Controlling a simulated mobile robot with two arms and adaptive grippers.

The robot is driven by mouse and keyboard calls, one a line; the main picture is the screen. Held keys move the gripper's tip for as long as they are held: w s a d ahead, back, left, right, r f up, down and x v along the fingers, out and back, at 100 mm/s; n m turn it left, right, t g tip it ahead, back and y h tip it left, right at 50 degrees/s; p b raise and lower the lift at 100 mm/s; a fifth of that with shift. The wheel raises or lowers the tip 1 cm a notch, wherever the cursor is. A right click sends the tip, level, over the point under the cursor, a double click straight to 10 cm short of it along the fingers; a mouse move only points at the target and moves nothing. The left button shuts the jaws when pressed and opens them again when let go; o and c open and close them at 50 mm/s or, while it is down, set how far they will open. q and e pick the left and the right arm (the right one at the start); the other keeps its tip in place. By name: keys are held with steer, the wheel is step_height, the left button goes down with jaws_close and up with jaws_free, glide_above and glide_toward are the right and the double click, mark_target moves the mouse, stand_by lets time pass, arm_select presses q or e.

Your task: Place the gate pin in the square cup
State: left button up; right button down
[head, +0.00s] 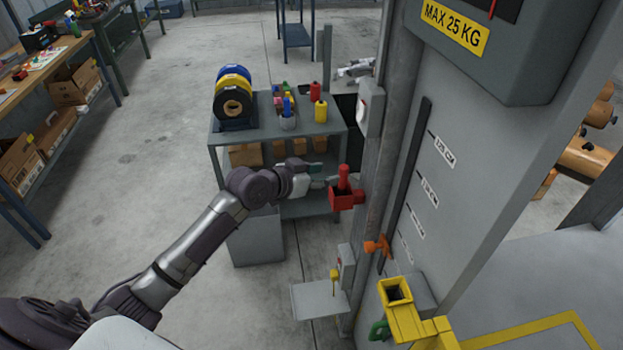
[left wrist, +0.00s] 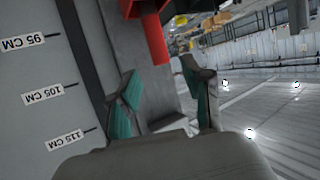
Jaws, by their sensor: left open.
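A red pin (head: 343,178) stands upright in a small red square cup (head: 341,200) fixed to the side of the grey post. My left gripper (head: 326,182) is open and empty, just left of the pin in the head view. In the left wrist view, which is upside down, the pin (left wrist: 155,40) hangs from the cup (left wrist: 138,7) and its free end is near the gap between my open fingers (left wrist: 163,82). The pin's lower end is hidden inside the cup. My right gripper is not in view.
A small grey shelf (head: 312,303) is below the cup. A grey cart (head: 216,139) with spools and bottles stands behind my arm.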

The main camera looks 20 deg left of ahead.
arm_select(q)
steer(key=shift+b+v, duration=0.3)
steer(key=shift+v, duration=1.7)
steer(key=s+a+f+n+g+y, duration=0.15)
steer(key=s+f, duration=0.25)
steer(key=f, duration=0.8)
steer(key=s+a+f+n+g+y, duration=0.1)
steer(key=s+a+f+y, duration=0.15)
steer(key=f, duration=0.95)
steer(key=s+a+f+n+g+y, duration=0.15)
steer(key=s+f, duration=0.25)
steer(key=f, duration=0.7)
steer(key=s+d+f+g, duration=0.2)
steer(key=s+f+g, duration=0.2)
steer(key=s+f, duration=1.4)
steer(key=s+d+f+g, duration=0.1)
steer(key=s+d+f, duration=0.1)
steer(key=s, duration=0.9)
steer(key=s+d+f+m+g, duration=0.1)
steer(key=s+d+f+g, duration=0.1)
steer(key=s, duration=0.9)
steer(key=shift+s+d+f, duration=0.2)
steer(key=shift+d+f, duration=0.1)
steer(key=shift+d, duration=0.1)
steer(key=shift+y, duration=0.25)
